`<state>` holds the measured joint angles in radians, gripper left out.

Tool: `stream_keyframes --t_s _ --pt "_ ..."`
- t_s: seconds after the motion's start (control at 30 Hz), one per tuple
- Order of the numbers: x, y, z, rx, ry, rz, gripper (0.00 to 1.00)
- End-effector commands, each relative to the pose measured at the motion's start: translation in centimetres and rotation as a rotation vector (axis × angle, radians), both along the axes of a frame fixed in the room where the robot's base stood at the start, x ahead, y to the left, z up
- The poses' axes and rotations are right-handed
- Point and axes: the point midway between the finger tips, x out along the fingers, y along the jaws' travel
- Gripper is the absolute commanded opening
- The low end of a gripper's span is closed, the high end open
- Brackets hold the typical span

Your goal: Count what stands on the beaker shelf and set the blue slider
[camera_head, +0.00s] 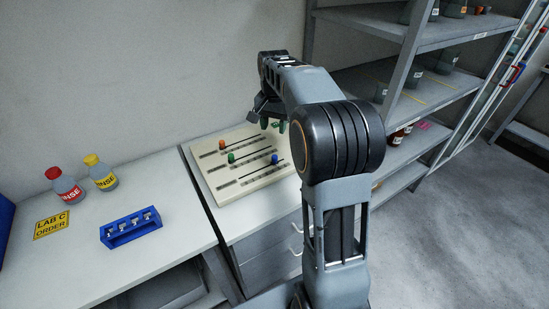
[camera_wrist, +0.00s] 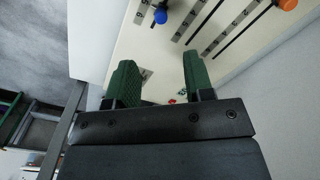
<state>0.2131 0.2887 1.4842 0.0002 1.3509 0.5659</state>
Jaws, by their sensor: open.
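The pale slider board (camera_head: 262,190) lies on the bench with several dark slots. Its blue slider knob (camera_head: 274,158) is at the right end of the nearest slot; it also shows at the top of the wrist view (camera_wrist: 160,16). An orange knob (camera_head: 222,144) and a green knob (camera_head: 231,158) sit farther left. My gripper (camera_head: 272,124) is open and empty above the board's far right part, apart from the blue knob. Its green fingers (camera_wrist: 160,68) frame bare board. The shelving unit (camera_head: 405,60) holds grey beakers (camera_head: 447,60) on its middle level; my arm hides part of it.
Red and yellow capped bottles (camera_head: 66,187), a yellow sign (camera_head: 51,224) and a blue rack (camera_head: 131,228) stand on the left bench. Small bottles (camera_head: 400,135) stand on a lower shelf. The wall is close behind the board. The floor at right is clear.

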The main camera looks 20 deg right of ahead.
Motion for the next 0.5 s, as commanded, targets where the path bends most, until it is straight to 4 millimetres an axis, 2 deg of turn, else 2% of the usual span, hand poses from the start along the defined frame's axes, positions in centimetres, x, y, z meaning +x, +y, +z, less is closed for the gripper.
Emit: stream_keyframes --t_s 0.1,0.27,0.5 --pt "0.9 -0.8 -0.9 0.004 0.016 -0.041 0.48" --pt "1.1 -1.0 -3.0 0.005 0.022 -0.054 0.48" --pt "1.0 -0.9 -7.7 0.005 0.022 -0.051 0.48"
